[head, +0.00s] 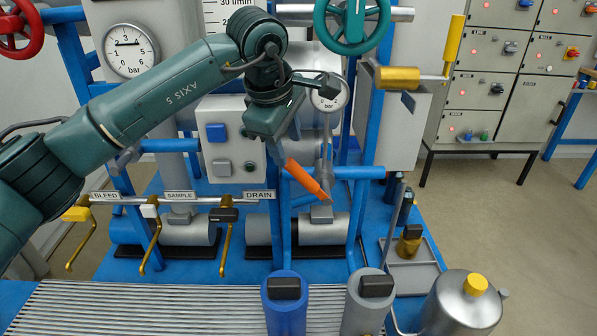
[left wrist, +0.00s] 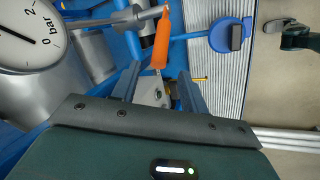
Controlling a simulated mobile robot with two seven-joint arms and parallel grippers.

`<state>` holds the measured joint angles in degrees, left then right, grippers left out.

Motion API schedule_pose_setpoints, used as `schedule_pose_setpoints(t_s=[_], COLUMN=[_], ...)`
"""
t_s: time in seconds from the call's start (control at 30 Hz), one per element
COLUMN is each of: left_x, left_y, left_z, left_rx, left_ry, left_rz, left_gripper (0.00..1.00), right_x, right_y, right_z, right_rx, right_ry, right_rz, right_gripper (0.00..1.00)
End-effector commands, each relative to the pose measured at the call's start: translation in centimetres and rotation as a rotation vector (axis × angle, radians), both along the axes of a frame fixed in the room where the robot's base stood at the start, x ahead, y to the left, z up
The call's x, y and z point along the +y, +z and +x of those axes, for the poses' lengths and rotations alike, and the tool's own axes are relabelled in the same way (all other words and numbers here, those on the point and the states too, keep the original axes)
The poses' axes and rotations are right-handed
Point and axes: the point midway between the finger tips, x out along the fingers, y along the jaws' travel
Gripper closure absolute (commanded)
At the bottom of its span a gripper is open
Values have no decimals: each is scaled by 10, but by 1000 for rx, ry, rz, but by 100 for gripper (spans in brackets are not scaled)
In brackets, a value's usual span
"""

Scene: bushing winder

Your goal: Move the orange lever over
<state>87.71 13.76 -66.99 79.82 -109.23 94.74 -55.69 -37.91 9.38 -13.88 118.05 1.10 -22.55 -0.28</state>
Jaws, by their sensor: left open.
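The orange lever (head: 306,179) slants down to the right in the head view, on a grey stem above a grey valve body (head: 322,230). It also shows in the left wrist view (left wrist: 162,40), with its free end at the mouth of my gripper. My left gripper (head: 285,146) is above and left of the lever in the head view. Its two fingers are apart in the left wrist view (left wrist: 160,88), with nothing held between them. Whether a finger touches the lever is not clear. My right gripper is not in view.
A grey box with buttons (head: 228,137) and blue posts stand close behind my left gripper. A gauge (head: 330,95) is just right of it. BLEED, SAMPLE and DRAIN taps (head: 224,215) line the left pipe.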

Motion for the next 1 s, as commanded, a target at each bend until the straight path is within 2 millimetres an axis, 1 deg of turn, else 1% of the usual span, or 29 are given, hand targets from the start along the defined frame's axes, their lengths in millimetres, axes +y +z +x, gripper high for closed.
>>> schedule_pose_setpoints(t_s=[0.1, 0.3, 0.4, 0.5, 0.67, 0.9, 0.93, 1.0], left_x=[-5, -12, -14, -16, -18, -18, -18, -18], left_y=[-24, -62, -77, -87, -95, -96, -96, -96], left_z=[7, 20, 25, 29, 32, 32, 32, 32], left_rx=[6, 7, 5, 4, 2, 2, 2, 2], left_ry=[-1, -1, 0, 0, -1, -1, -1, -1], left_rz=[1, -2, -3, -3, -3, -3, -3, -3], left_gripper=[56, 56, 56, 56, 56, 56, 57, 62], right_x=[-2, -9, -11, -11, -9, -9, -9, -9], right_y=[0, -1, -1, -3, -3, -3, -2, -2], right_z=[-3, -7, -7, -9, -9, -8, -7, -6], right_rx=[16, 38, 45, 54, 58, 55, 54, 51], right_ry=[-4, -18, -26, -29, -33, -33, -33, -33], right_rz=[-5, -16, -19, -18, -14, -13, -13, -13], right_gripper=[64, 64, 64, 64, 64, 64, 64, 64])
